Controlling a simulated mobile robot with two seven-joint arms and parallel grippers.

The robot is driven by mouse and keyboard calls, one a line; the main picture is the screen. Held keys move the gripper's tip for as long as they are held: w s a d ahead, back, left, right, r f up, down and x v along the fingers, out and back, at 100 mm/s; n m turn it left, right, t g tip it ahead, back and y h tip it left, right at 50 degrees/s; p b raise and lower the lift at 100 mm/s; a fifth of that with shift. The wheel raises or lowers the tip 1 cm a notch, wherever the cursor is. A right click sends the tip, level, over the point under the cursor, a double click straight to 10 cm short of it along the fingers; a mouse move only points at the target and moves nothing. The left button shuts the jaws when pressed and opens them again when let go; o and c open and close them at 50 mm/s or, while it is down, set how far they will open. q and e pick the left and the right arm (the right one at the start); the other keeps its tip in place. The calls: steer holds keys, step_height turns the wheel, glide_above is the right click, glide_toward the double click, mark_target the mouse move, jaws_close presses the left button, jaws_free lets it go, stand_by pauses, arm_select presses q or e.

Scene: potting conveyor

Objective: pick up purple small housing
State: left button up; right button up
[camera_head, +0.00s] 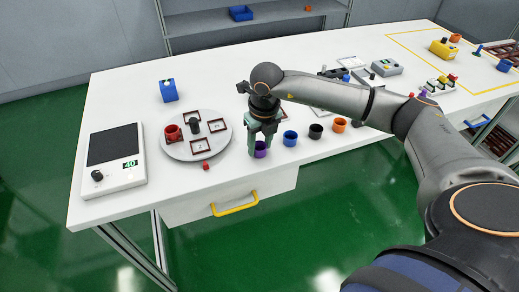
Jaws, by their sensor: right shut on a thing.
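The purple small housing (261,150) is a small cup-shaped piece at the left end of a row of coloured housings near the front edge of the white table (130,207). My right gripper (261,143) comes down from above and is shut on the purple housing, with its fingers at the cup's sides. The fingers hide part of the housing. I cannot tell whether it is lifted off the table. My left gripper is not in view.
Blue (290,138), black (315,131) and orange (339,124) housings stand to the right. A grey round turntable (178,151) with red parts is to the left, beside a scale (115,160). A small red cube (206,165) lies near the turntable. A drawer (190,209) sits below.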

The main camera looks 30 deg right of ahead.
jaws_close()
steer(key=shift+r, duration=0.15)
steer(key=shift+r, duration=0.6)
steer(key=s+a+r+b, duration=0.1)
steer(key=s+a+r, duration=0.7)
steer(key=a+r, duration=0.3)
steer(key=shift+s+r, duration=0.3)
